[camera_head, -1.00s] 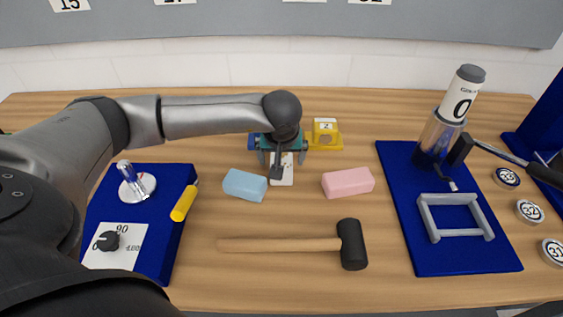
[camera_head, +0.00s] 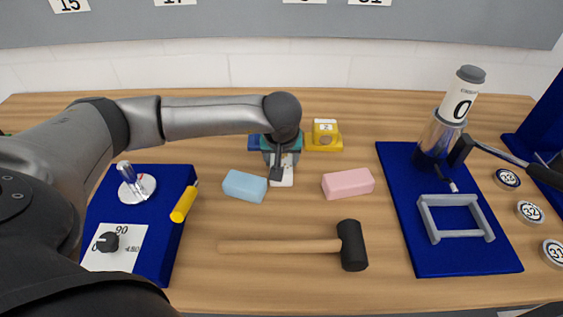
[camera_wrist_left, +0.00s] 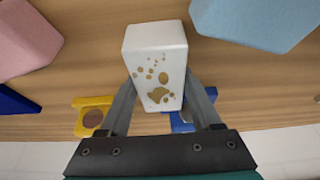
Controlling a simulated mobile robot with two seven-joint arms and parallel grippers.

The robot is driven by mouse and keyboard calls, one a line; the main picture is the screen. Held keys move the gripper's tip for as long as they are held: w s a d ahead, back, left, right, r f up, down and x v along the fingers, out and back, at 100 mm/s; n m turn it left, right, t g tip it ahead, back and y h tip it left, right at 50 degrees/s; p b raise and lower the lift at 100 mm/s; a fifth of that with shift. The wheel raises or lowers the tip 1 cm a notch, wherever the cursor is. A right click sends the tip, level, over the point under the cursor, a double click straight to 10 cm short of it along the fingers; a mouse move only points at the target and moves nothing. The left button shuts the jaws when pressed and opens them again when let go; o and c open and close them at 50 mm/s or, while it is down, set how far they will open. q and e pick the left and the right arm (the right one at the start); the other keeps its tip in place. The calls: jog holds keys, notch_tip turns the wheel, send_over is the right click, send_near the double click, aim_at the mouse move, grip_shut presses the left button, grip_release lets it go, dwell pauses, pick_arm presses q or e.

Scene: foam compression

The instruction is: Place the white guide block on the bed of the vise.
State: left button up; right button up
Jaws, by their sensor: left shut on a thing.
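My left gripper (camera_head: 283,167) is shut on the white guide block (camera_wrist_left: 156,50), with a finger on either side of it in the left wrist view. The block has brown spots on its face. Its lower end (camera_head: 285,181) shows below the gripper in the head view; the rest is hidden by the hand. I cannot tell whether it touches the table. I cannot identify the vise with certainty.
A light blue block (camera_head: 245,185) and a pink block (camera_head: 348,183) flank the gripper. A yellow holder (camera_head: 324,138) stands behind. A mallet (camera_head: 352,246) lies in front. A grey frame (camera_head: 456,233) and a cylinder (camera_head: 439,138) are on the blue board (camera_head: 455,262) at right.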

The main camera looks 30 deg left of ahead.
aim_at(282, 157)
pick_arm(q)
grip_shut()
jog(key=shift+r+p, duration=0.45)
jog(key=shift+r, duration=0.05)
notch_tip(282, 157, up, 20)
jog(key=p, duration=0.1)
jog(key=shift+f, duration=0.25)
